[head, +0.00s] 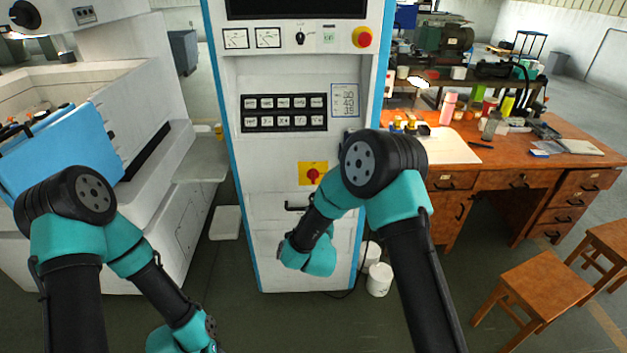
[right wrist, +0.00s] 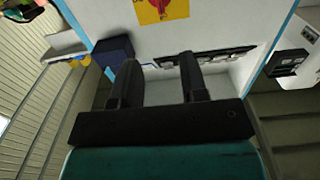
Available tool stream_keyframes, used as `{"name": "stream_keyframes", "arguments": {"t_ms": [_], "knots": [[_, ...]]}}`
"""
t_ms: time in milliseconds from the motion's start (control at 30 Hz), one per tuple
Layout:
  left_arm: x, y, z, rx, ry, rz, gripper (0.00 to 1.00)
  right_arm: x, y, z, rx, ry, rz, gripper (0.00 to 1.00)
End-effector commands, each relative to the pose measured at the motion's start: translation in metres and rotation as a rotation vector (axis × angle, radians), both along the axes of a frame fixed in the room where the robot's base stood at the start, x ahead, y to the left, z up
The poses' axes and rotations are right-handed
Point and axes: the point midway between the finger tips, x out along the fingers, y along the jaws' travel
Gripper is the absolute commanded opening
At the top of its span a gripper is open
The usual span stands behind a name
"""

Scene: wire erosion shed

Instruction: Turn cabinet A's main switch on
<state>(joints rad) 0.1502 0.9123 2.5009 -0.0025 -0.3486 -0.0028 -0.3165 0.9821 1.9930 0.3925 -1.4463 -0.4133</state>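The tall white cabinet (head: 270,175) with blue edges stands in the middle of the head view; I cannot read an "A" on it. Its main switch (head: 313,174) is a red knob on a yellow plate; its exact position is too small to tell. The yellow plate with red also shows, cut off, at the top of the right wrist view (right wrist: 160,10). My right gripper (right wrist: 157,65) is open and empty, its fingers apart, pointing toward the cabinet. In the head view it is hidden behind my right wrist, below the switch. My left gripper is out of view.
A black handle (head: 297,208) is below. A wooden desk (head: 500,180) stands right, a white machine with a blue panel (head: 62,150) left.

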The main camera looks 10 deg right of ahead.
Motion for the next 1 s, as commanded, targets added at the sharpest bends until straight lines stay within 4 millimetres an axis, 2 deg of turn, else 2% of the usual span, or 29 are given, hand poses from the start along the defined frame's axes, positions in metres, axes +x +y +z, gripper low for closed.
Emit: {"name": "stream_keyframes", "arguments": {"t_ms": [167, 367, 1000], "knots": [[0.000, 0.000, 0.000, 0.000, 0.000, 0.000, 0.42, 0.002, 0.000, 0.000, 0.001, 0.001, 0.000, 0.40], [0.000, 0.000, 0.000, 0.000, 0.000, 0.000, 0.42, 0.019, -0.002, 0.000, 0.002, 0.001, 0.000, 0.40], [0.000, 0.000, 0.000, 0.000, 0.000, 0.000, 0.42, 0.120, -0.010, -0.001, 0.002, 0.002, 0.000, 0.40]]}}
